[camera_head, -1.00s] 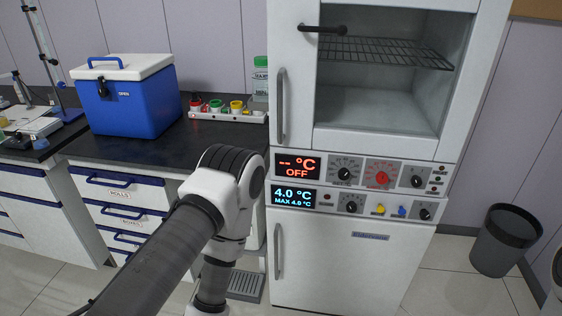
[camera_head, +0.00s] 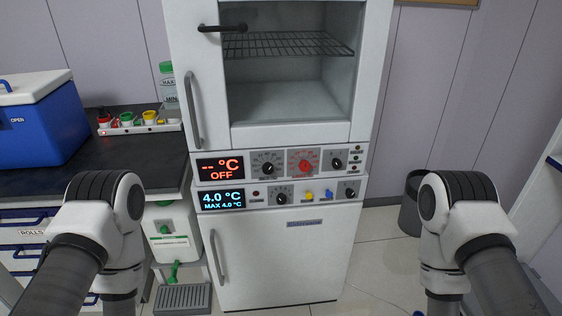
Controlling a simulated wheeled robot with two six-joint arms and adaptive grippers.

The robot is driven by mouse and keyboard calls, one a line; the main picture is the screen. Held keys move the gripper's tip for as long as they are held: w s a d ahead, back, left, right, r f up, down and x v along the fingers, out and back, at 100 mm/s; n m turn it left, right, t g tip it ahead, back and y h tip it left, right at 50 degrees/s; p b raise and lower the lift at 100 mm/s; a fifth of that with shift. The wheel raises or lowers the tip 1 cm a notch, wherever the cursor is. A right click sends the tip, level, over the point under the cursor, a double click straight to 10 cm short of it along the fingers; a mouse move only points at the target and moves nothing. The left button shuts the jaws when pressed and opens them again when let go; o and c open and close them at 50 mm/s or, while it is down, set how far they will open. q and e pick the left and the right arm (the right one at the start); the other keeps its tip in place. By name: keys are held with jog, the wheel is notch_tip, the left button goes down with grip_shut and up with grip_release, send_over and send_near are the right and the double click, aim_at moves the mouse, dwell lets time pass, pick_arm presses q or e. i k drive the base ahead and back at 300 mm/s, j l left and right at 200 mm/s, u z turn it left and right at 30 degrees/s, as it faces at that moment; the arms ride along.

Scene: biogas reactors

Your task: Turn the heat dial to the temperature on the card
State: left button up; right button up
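The white cabinet (camera_head: 180,70) stands ahead with a control panel across its middle. The upper row has a display (camera_head: 220,168) reading "-- °C OFF" in red, a black dial (camera_head: 267,168), a red dial (camera_head: 304,165) and a smaller black knob (camera_head: 337,163). The lower display (camera_head: 222,199) reads 4.0 °C, MAX 4.0 °C. The dial labels are too small to read, so I cannot tell which is the heat dial. No temperature card can be made out. Both my arms show at the lower left and lower right, apart from the panel; their grippers are out of view.
The upper chamber holds a wire rack (camera_head: 288,43) and looks otherwise empty. A dark handle (camera_head: 222,28) juts out in front. At left, a blue cooler (camera_head: 42,125) and a white strip with coloured-topped items (camera_head: 140,128) sit on the dark counter (camera_head: 100,160). A bin (camera_head: 408,205) stands at right.

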aim_at(268, 167)
jog(key=i+j, duration=0.1)
jog(key=j, duration=0.25)
jog(key=i+j+u, duration=0.1)
jog(key=j, duration=0.3)
jog(key=i+j, duration=0.1)
jog(key=j, duration=0.25)
jog(key=i+j+u, duration=0.1)
jog(key=j, duration=0.3)
